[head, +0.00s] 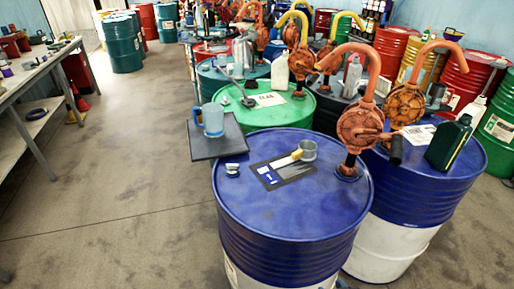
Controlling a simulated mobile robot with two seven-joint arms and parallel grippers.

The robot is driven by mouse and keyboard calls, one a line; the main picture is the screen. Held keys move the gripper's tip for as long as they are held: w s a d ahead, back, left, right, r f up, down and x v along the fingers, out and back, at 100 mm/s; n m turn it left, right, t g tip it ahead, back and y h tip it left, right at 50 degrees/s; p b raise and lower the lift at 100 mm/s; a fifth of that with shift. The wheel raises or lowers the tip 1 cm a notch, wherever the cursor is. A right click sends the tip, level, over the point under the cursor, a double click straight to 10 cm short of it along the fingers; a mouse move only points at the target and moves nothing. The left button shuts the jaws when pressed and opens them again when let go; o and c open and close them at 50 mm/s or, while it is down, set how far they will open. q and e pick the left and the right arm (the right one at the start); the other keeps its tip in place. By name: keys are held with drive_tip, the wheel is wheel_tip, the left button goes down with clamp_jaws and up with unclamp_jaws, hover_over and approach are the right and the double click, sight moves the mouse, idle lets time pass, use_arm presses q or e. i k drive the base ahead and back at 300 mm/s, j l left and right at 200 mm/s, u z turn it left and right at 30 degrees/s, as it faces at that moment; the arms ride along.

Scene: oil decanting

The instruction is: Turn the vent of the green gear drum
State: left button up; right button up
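The green drum (244,119) stands behind the front blue drum, its top partly in view. A white label (268,99) with dark lettering, too small to read surely, lies on its top. A dark long-handled tool (246,100) lies near its left side. A small light fitting (251,84) shows near the back of its top; I cannot tell whether it is the vent or how it is turned. A white bottle (279,75) and the base of an orange pump stand at its back right. Neither of my grippers is in view.
Drums crowd the right; the floor (120,190) at left is clear.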

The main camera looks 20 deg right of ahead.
sight(226, 102)
drive_tip(key=j+z, duration=0.15)
drive_tip(key=z, duration=0.3)
drive_tip(key=i+j+z, duration=0.1)
drive_tip(key=z, duration=0.3)
drive_tip(key=j+z, duration=0.45)
drive_tip(key=j, duration=0.5)
drive_tip(key=j+z, duration=0.1)
drive_tip(key=j, duration=0.75)
drive_tip(key=k+j+z, duration=0.1)
drive_tip(key=j, duration=0.7)
